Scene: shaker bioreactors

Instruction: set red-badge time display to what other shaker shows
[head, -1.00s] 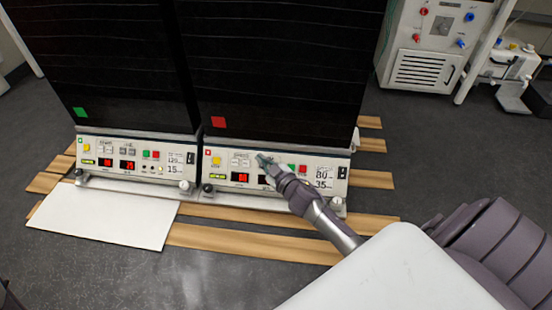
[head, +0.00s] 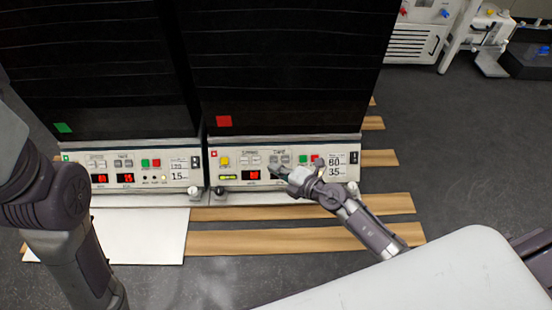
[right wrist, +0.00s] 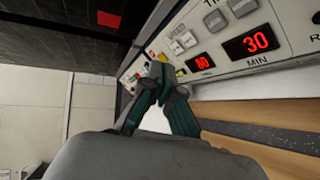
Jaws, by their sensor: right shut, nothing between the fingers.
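The red-badge shaker (head: 215,187) stands right of the green-badge shaker (head: 80,188), both with front panels facing me. In the right wrist view, the red-badge time display (right wrist: 253,42) reads 30 above "MIN". The speed display (right wrist: 200,62) is smaller and reads about 60. Grey time buttons (head: 281,159) sit above the right gripper in the head view. My right gripper (head: 281,172) is shut and empty at the panel, hiding the time display there; contact is unclear. The green-badge time display (head: 126,178) is lit red, perhaps 75. My left arm shows, but its gripper does not.
Tall black shaker cabinets (head: 285,60) rise above the panels. A white board (head: 110,235) and wooden planks (head: 290,240) lie on the floor in front. A white worktop edge (head: 430,280) is at lower right. Lab equipment (head: 415,40) stands at back right.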

